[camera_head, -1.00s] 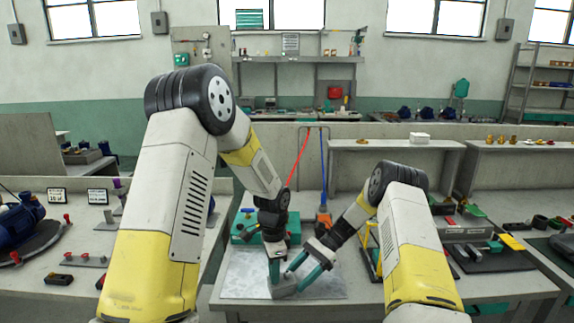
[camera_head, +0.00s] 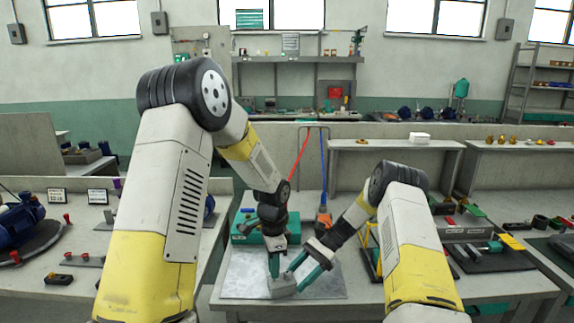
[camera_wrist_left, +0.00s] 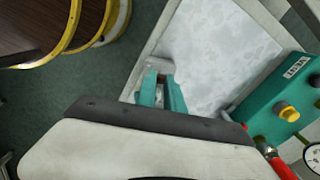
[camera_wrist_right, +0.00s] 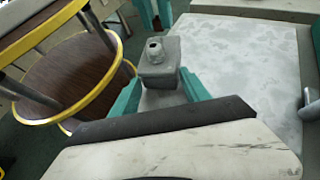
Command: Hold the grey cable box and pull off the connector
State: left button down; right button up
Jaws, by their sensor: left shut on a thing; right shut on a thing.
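The grey cable box (camera_head: 284,288) is at the front edge of the pale mat in the head view, between both grippers. In the right wrist view the cable box (camera_wrist_right: 160,72) is a grey block with a round stub at its far end. My right gripper (camera_wrist_right: 163,98) is shut on it, one teal finger on each side. My left gripper (camera_head: 274,270) points down at the box's left end, its fingers close together on a small grey piece, seemingly the connector (camera_wrist_left: 159,78). The fingers mostly hide this piece, and whether it is apart from the box cannot be told.
A teal box (camera_head: 258,228) with a yellow knob (camera_wrist_left: 288,112) and a gauge stands behind the mat (camera_head: 240,272). A yellow frame and tools lie right of the mat. Free mat surface shows around the grippers.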

pick_arm(q)
jog(key=shift+r, duration=1.7)
pick_arm(e)
jog(key=o, duration=1.1)
jog(key=shift+c, duration=0.2)
